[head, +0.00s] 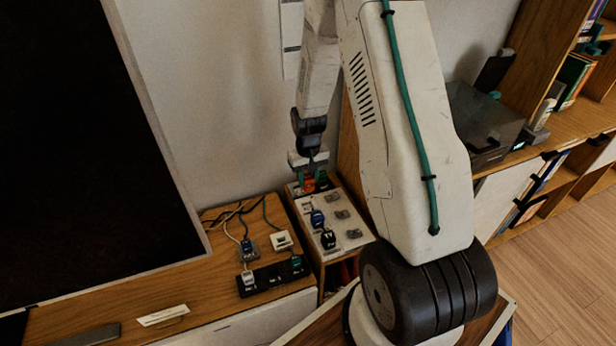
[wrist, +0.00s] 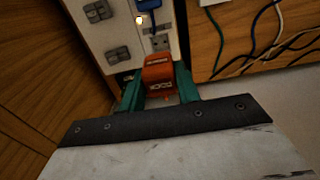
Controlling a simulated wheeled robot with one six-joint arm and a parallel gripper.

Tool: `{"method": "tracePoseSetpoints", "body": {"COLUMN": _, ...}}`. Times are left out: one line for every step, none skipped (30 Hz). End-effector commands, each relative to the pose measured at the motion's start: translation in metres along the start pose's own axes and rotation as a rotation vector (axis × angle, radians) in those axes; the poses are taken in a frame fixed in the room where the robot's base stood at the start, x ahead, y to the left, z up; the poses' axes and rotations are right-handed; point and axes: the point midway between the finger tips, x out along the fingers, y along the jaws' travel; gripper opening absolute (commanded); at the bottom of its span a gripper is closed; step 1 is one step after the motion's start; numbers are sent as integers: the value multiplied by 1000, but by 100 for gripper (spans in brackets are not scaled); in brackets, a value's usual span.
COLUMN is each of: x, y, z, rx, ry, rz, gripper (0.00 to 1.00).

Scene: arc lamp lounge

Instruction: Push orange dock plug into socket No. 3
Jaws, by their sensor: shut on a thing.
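The orange dock plug (wrist: 158,70) is held between the teal fingers of my gripper (wrist: 159,84) in the wrist view, its lettered face showing. In the head view my gripper (head: 310,178) is over the far end of the pale socket panel (head: 345,229), with the orange plug partly hidden between its fingers. In the wrist view the panel (wrist: 131,32) lies just beyond the plug, with a grey socket (wrist: 160,43) close in front of it. I cannot tell whether plug and socket touch. Socket numbers are too small to read.
A blue plug (head: 317,217) and a dark plug (head: 328,239) sit on the panel, beside several grey sockets. A black power strip (head: 272,276), a white adapter (head: 281,240) and loose cables lie on the wooden cabinet at left. A wall rises behind the panel.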

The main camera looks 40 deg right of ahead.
Motion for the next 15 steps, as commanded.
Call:
{"method": "tracePoseSetpoints", "body": {"x": 3, "y": 0, "z": 0, "rx": 0, "ry": -2, "rz": 0, "gripper": 7}}
{"method": "tracePoseSetpoints", "body": {"x": 5, "y": 0, "z": 0, "rx": 0, "ry": -2, "rz": 0, "gripper": 7}}
{"method": "tracePoseSetpoints", "body": {"x": 8, "y": 0, "z": 0, "rx": 0, "ry": -2, "rz": 0, "gripper": 7}}
{"method": "tracePoseSetpoints", "body": {"x": 10, "y": 0, "z": 0, "rx": 0, "ry": -1, "rz": 0, "gripper": 7}}
{"method": "tracePoseSetpoints", "body": {"x": 13, "y": 0, "z": 0, "rx": 0, "ry": -1, "rz": 0, "gripper": 7}}
{"method": "tracePoseSetpoints", "body": {"x": 17, "y": 0, "z": 0, "rx": 0, "ry": -2, "rz": 0, "gripper": 7}}
{"method": "tracePoseSetpoints", "body": {"x": 20, "y": 0, "z": 0, "rx": 0, "ry": -3, "rz": 0, "gripper": 7}}
{"method": "tracePoseSetpoints", "body": {"x": 23, "y": 0, "z": 0, "rx": 0, "ry": -3, "rz": 0, "gripper": 7}}
{"method": "tracePoseSetpoints", "body": {"x": 27, "y": 0, "z": 0, "rx": 0, "ry": -2, "rz": 0, "gripper": 7}}
{"method": "tracePoseSetpoints", "body": {"x": 30, "y": 0, "z": 0, "rx": 0, "ry": -1, "rz": 0, "gripper": 7}}
{"method": "tracePoseSetpoints", "body": {"x": 33, "y": 0, "z": 0, "rx": 0, "ry": -1, "rz": 0, "gripper": 7}}
{"method": "tracePoseSetpoints", "body": {"x": 36, "y": 0, "z": 0, "rx": 0, "ry": -2, "rz": 0, "gripper": 7}}
{"method": "tracePoseSetpoints", "body": {"x": 39, "y": 0, "z": 0, "rx": 0, "ry": -1, "rz": 0, "gripper": 7}}
{"method": "tracePoseSetpoints", "body": {"x": 41, "y": 0, "z": 0, "rx": 0, "ry": -1, "rz": 0, "gripper": 7}}
{"method": "tracePoseSetpoints", "body": {"x": 44, "y": 0, "z": 0, "rx": 0, "ry": -1, "rz": 0, "gripper": 7}}
